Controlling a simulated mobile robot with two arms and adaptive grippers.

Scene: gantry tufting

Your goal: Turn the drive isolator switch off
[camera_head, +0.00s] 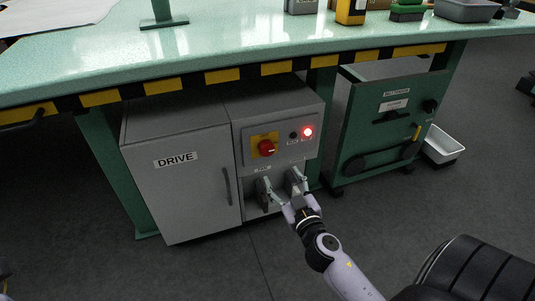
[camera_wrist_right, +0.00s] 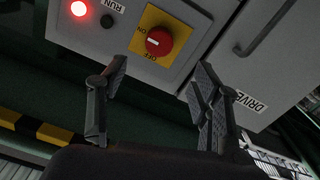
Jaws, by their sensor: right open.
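The drive isolator switch (camera_head: 266,147) is a red rotary knob on a yellow plate, on the front panel of the grey DRIVE cabinet (camera_head: 178,190). In the right wrist view the red knob (camera_wrist_right: 159,41) shows upside down, with ON and OFF lettering on the plate. My right gripper (camera_head: 283,184) is open, in front of the cabinet and below the knob. In the right wrist view its two fingers (camera_wrist_right: 160,85) stand apart, with the knob beyond and between them, not touched. My left gripper is not in view.
A red lamp (camera_head: 308,132) glows beside a dark button marked RUN (camera_wrist_right: 107,21). The green bench (camera_head: 230,45) with a yellow-black edge overhangs the cabinet. A green wheeled unit (camera_head: 385,130) and a white bin (camera_head: 443,146) stand to the right. The floor in front is clear.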

